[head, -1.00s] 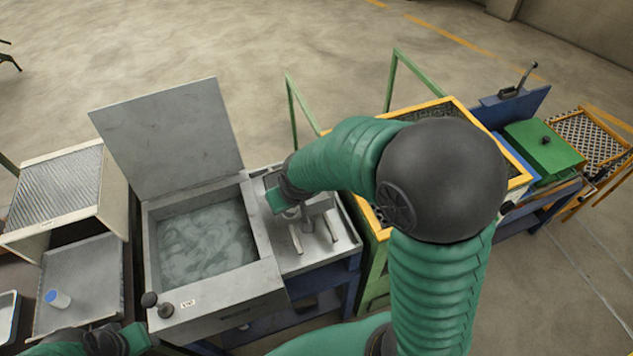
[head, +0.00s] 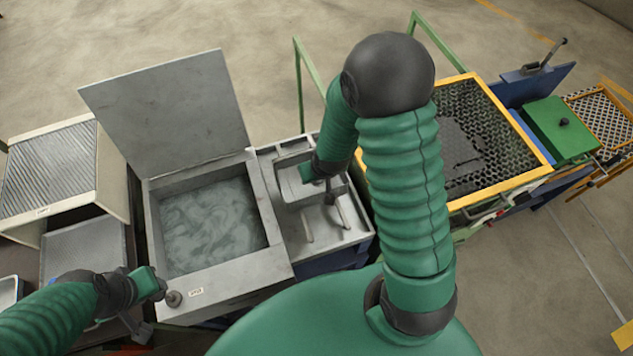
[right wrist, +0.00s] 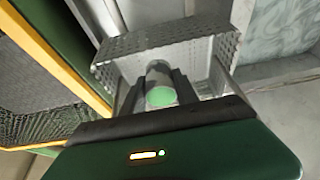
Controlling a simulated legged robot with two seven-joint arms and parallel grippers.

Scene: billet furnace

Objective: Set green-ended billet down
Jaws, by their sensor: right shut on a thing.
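The green-ended billet (right wrist: 160,97) is a grey cylinder with a bright green end face, seen in the right wrist view. My right gripper (right wrist: 158,88) is shut on it, one dark finger on either side. A perforated metal holder (right wrist: 168,38) lies just beyond the billet. I cannot tell whether the billet touches it. In the head view my right gripper (head: 322,180) is over the grey metal station right of the tank, and it largely hides the billet there. My left gripper (head: 158,288) is beside the tank's front left corner. Its fingers are too unclear to read.
The grey tank (head: 255,225) holds cloudy liquid, its lid (head: 165,110) raised. A dark knob (head: 173,299) is at its front corner. A yellow-framed mesh bed (head: 525,145) and a green box (head: 548,130) stand right. Ribbed racks (head: 50,170) stand left.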

